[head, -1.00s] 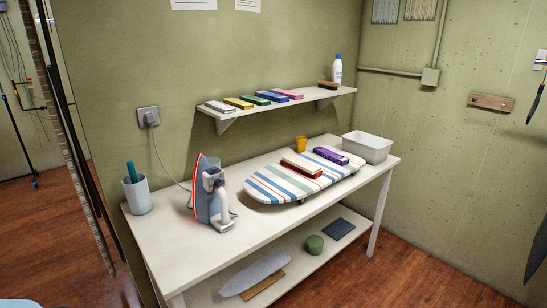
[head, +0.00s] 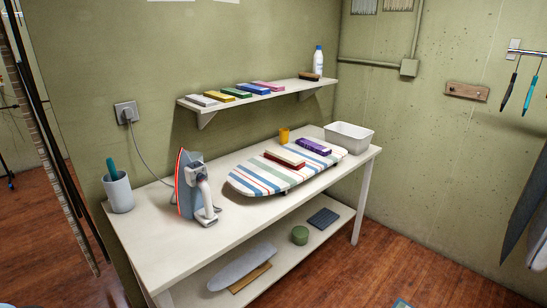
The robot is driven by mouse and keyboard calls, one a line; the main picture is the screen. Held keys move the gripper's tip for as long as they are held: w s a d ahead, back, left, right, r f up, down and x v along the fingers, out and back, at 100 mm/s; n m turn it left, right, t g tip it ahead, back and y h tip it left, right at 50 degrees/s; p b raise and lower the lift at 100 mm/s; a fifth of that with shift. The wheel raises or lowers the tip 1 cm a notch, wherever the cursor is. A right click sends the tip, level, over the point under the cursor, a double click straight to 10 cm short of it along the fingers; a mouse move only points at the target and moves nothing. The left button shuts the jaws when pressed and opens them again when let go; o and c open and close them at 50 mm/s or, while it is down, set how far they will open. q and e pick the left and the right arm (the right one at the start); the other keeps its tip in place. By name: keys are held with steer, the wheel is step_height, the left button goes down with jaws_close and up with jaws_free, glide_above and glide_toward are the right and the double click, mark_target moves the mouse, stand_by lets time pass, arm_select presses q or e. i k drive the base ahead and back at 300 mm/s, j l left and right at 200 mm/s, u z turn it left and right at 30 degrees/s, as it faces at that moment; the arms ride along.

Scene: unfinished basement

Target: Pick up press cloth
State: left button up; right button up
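I cannot tell for certain which item is the press cloth. A flat red item with a cream top (head: 285,158) lies on the striped ironing board (head: 245,182). A purple folded or boxed item (head: 314,146) lies behind it on the same board. Several flat coloured items, including a green one (head: 236,93) and a blue one (head: 253,89), lie in a row on the wall shelf (head: 290,91). Neither of my grippers shows in the head view.
The iron (head: 193,190) stands upright on the white table (head: 150,225), its cord running to the wall socket. A grey cup (head: 118,193), a yellow cup (head: 284,135) and a white bin (head: 348,138) also stand there. Wooden floor (head: 400,255) is open at right.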

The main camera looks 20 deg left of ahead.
mark_target(292, 159)
steer(key=i+l, duration=0.1)
steer(key=i, duration=1.2)
